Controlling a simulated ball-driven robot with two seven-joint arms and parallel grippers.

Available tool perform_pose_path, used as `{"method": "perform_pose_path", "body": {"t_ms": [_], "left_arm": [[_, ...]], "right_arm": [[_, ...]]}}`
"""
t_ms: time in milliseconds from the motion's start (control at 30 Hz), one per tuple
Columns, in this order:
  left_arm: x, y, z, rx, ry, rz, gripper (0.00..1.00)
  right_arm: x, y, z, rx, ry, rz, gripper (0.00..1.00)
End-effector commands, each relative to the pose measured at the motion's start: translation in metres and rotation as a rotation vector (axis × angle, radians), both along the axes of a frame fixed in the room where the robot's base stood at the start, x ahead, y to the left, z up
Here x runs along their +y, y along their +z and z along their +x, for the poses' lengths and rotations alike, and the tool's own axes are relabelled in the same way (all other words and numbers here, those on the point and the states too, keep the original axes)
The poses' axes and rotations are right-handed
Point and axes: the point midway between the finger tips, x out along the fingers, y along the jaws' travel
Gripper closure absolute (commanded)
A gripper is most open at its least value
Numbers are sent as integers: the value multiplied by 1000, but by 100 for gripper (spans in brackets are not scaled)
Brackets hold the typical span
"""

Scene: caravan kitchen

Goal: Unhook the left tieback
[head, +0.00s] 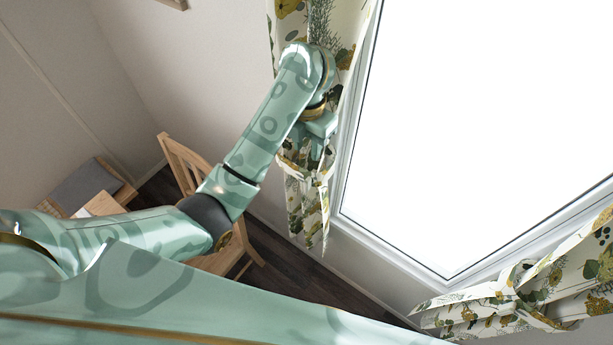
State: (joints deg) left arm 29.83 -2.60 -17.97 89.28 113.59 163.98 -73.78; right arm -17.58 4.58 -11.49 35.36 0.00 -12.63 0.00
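The left curtain (308,205), white with yellow and green leaf print, hangs at the left side of the bright window. My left gripper (318,150) is at this curtain, about where it gathers in. It points down in the picture, and its fingers overlap the cloth. The fingers are small and partly hidden by my wrist, so I cannot tell whether they are open or shut. The left tieback and its hook cannot be made out clearly behind the gripper and wrist. My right gripper is not in view.
The window frame (345,190) runs close to the right of my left gripper. The right curtain (560,285) is gathered by its tieback (511,296) at lower right. A wooden chair (178,160) stands at left below my arm, near a grey-cushioned wooden seat (85,187).

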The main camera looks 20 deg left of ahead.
Motion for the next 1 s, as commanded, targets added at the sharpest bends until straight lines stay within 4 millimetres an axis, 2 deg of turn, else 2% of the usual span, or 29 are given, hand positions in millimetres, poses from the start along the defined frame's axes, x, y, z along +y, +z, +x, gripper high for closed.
{"method": "perform_pose_path", "body": {"t_ms": [267,400,600,800,1000], "left_arm": [[0,-59,0,3,2,1,68],[-1,-95,-1,6,3,-1,68],[0,-136,-1,5,3,0,68],[0,-157,0,2,4,2,68],[0,-161,0,2,4,2,68]], "right_arm": [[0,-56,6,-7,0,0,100],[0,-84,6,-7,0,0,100],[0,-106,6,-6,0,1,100],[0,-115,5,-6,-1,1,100],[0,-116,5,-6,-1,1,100]]}}
